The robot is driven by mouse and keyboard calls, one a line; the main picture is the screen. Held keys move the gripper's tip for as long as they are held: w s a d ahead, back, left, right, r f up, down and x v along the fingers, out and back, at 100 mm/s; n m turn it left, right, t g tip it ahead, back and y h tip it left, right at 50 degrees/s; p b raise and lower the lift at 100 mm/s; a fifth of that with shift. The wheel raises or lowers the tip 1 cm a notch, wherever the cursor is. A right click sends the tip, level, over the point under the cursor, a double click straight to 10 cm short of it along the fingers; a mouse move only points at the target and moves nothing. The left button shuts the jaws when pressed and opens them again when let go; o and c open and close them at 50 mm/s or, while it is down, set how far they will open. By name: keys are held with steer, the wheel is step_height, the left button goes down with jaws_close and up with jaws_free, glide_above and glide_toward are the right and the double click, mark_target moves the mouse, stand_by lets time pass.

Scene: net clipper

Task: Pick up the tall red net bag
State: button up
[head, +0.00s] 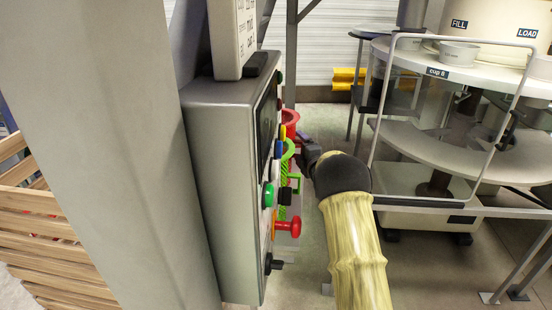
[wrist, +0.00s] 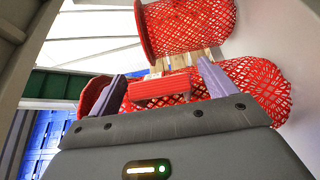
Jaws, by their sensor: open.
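Red net shows in the wrist view as an upper piece of open mesh (wrist: 188,25) and a lower piece (wrist: 262,88) running behind my fingers. I cannot tell whether both belong to one tall bag. A solid red block (wrist: 160,91) lies in front of the lower mesh, between my fingers. My gripper (wrist: 162,72) is open, its two purple-grey fingers apart on either side of that block. I cannot tell whether they touch it. In the head view my gripper (head: 308,150) is beside the grey control box, near a red rounded part (head: 291,120); my arm hides part of the scene.
A grey control box (head: 225,170) with coloured buttons stands close left of my gripper. Bright green mesh (head: 286,165) hangs beside it. A round machine table (head: 470,72) with a metal frame stands at right. Wooden slats (head: 45,225) are at far left.

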stand_by(0.5)
steer(key=c, duration=1)
steer(key=shift+c, duration=0.2)
steer(key=shift+r, duration=0.1)
steer(key=shift+w+r, duration=0.1)
steer(key=shift+r, duration=0.05)
step_height(320, 180, up, 3)
steer(key=shift+r, duration=0.1)
steer(key=s+d, duration=0.1)
steer(key=d, duration=0.7)
steer(key=s+d, duration=0.2)
steer(key=d, duration=0.7)
steer(key=shift+s+d+b, duration=0.3)
steer(key=shift+b, duration=0.15)
